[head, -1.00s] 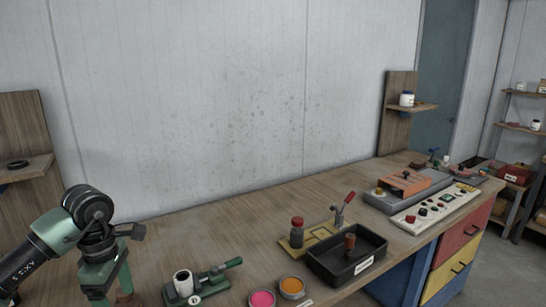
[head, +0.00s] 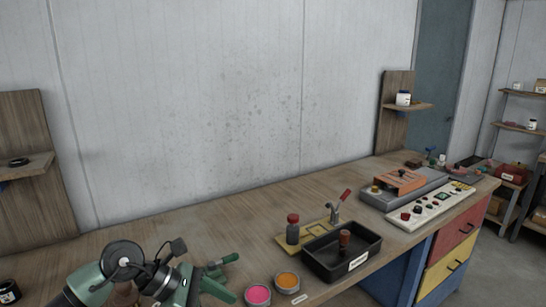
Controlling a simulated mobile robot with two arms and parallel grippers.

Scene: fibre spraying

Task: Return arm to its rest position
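My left arm comes in at the lower left of the head view, with green and black joints bent low over the workbench (head: 215,215). My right arm and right gripper are out of view.
A pink pot (head: 257,294) and an orange pot (head: 287,282) stand close to the right of my arm. A black tray (head: 342,259), a yellow fixture (head: 318,236) and a control panel (head: 430,206) lie further right. The bench's back middle is clear.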

